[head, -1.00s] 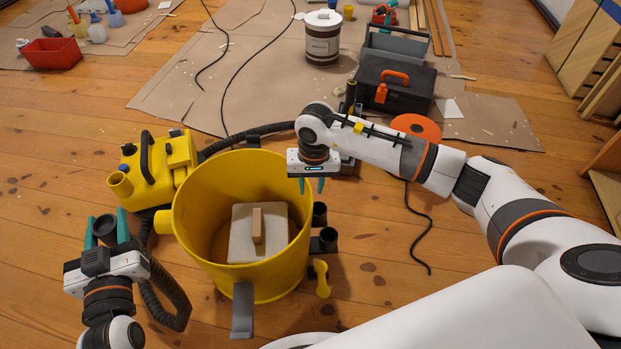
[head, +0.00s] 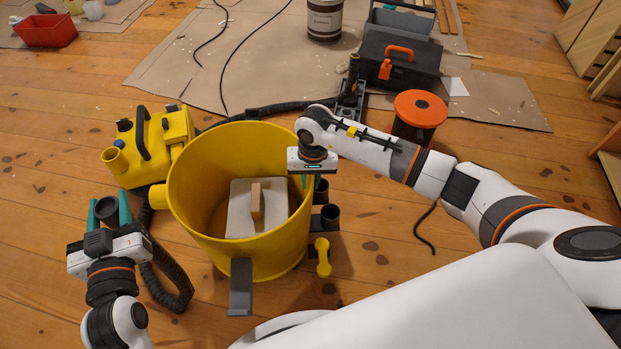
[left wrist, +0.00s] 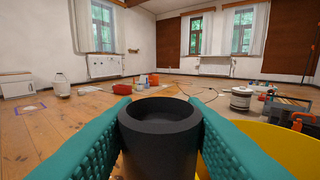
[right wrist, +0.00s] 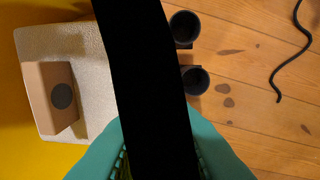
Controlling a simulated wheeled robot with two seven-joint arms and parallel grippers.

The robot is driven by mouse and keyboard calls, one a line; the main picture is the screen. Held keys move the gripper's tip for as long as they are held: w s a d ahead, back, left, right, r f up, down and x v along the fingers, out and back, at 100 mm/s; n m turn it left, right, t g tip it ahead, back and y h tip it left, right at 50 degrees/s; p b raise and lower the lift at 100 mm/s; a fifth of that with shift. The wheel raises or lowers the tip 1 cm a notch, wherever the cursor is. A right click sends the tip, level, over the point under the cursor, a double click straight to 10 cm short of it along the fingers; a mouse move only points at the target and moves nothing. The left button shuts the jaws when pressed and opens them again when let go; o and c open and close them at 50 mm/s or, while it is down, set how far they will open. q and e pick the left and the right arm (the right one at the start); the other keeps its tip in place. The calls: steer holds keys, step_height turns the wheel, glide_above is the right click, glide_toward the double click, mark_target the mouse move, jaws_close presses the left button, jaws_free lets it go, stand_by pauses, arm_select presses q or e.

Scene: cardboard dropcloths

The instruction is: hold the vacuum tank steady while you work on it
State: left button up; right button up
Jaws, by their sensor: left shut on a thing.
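The open yellow vacuum tank (head: 265,262) stands upright on the floor in the head view. A pale slab (head: 238,218) with a wooden block (head: 256,203) lies inside it. My right gripper (head: 308,182) is at the tank's right rim. In the right wrist view a dark band (right wrist: 155,80), apparently the rim edge, runs between its fingers (right wrist: 160,155), which look parted around it. My left gripper (head: 110,212) is shut on a black hose end (left wrist: 160,125), left of the tank. The hose (head: 172,285) hangs below it.
The yellow vacuum head (head: 160,150) with a black handle lies behind left of the tank. Black sockets (head: 329,216) and a yellow latch (head: 322,258) are on its right. An orange-lidded container (head: 420,110) and toolbox (head: 398,72) stand behind right.

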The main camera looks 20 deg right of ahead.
jaws_close()
stand_by(2.1)
arm_select(q)
steer(key=w+a+f+n+g+h, duration=0.1)
steer(key=w+a+f+n+g, duration=0.1)
steer(key=w+f, duration=0.55)
steer(key=w+a+f+n+g, duration=0.2)
steer(key=w+a+f+g, duration=0.1)
steer(key=w+f, duration=0.4)
steer(key=w+a+f+n+g+h, duration=0.2)
steer(key=w+a+f+n+g, duration=0.2)
steer(key=w+a+f+n, duration=0.4)
steer(key=shift+w+a+f+n, duration=0.2)
steer(key=shift+w+a+n, duration=0.3)
steer(key=shift+a+n, duration=0.75)
steer(key=shift+a, duration=0.15)
